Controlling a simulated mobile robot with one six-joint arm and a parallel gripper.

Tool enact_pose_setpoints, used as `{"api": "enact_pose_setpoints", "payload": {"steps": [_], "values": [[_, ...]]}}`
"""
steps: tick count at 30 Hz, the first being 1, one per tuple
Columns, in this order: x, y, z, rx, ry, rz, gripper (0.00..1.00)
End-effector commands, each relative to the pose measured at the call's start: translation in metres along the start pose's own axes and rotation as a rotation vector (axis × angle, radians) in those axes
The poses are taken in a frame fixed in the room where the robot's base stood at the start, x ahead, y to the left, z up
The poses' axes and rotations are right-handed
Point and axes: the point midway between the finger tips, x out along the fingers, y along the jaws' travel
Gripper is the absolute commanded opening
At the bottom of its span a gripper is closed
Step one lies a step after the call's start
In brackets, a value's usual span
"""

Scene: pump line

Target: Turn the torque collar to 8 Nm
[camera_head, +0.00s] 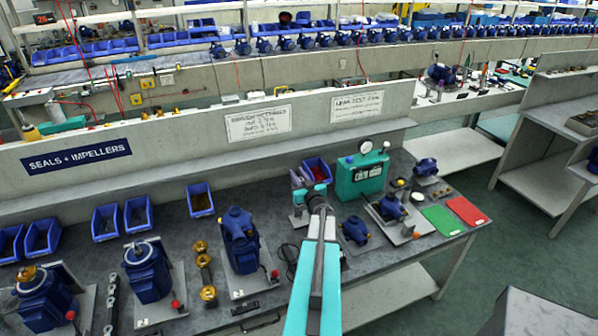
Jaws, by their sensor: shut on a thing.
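My gripper (317,193) is at the far end of my teal and grey arm, over the middle of the workbench. It is small and dark here, and its fingers are hard to make out. It is shut on a small part at the grey tool stand (298,181), which I take to be the torque collar. The collar's scale and its setting cannot be read, and my arm hides part of the stand.
A teal test box (361,176) with a gauge stands close on the right. Blue pumps (240,239) stand on the left, and a smaller blue pump (355,230) on the right. A bin of red parts (317,170) is behind. Green (441,220) and red (467,210) mats lie at the right end.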

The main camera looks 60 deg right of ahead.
Motion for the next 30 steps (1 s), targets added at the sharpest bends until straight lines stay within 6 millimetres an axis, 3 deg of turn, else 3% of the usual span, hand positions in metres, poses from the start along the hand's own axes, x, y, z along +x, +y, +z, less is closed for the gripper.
{"api": "enact_pose_setpoints", "payload": {"steps": [17, 18, 21, 30], "values": [[-0.0006, -0.0031, 0.0013, 0.002, -0.004, -0.069, 0.00], [-0.0006, -0.0030, 0.0013, 0.002, -0.005, -0.069, 0.26], [-0.0006, -0.0030, 0.0014, 0.002, -0.005, -0.068, 0.41], [-0.0009, -0.0030, 0.0015, 0.002, -0.005, -0.068, 0.41]]}}
